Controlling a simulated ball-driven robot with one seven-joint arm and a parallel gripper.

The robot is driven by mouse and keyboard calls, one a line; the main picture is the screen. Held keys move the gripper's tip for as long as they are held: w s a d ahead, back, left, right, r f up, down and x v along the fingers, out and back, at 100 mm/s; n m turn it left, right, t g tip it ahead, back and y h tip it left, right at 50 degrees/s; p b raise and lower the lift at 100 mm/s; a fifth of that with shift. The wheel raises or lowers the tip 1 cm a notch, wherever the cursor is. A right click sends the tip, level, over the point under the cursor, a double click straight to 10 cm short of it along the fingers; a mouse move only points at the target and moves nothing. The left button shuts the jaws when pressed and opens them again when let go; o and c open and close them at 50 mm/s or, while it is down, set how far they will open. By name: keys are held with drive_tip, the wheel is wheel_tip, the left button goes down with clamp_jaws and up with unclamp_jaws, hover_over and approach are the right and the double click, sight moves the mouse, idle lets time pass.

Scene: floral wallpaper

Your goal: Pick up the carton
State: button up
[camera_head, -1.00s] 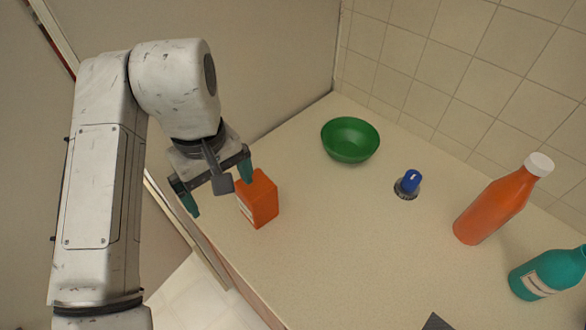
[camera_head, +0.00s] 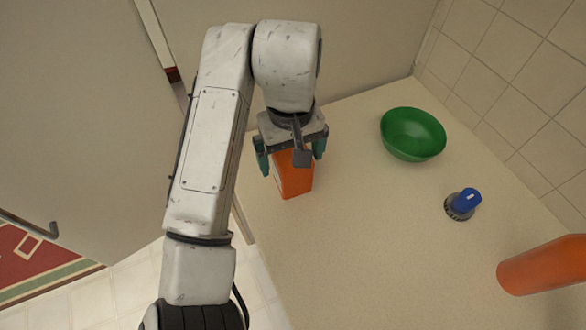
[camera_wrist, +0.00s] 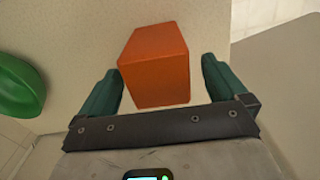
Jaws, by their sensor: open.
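The orange carton (camera_head: 295,181) stands on the counter near its left edge in the head view. My gripper (camera_head: 290,165) is open above and behind it, with its teal fingers on either side of the carton's top as seen from there. In the wrist view the carton (camera_wrist: 155,68) sits between and a little beyond the two open fingertips of my gripper (camera_wrist: 160,80), with a gap on each side. My gripper hides part of the carton's top in the head view.
A green bowl (camera_head: 413,135) stands to the right of the carton, near the wall. A blue-topped knob-like object (camera_head: 463,203) and an orange bottle (camera_head: 545,266) are farther right. The counter (camera_head: 360,240) between them is clear. The counter's left edge is close to the carton.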

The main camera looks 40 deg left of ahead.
wheel_tip(320, 180, down, 4)
drive_tip(key=shift+w+f, duration=0.1)
drive_tip(key=shift+f, duration=0.05)
drive_tip(key=c, duration=1.3)
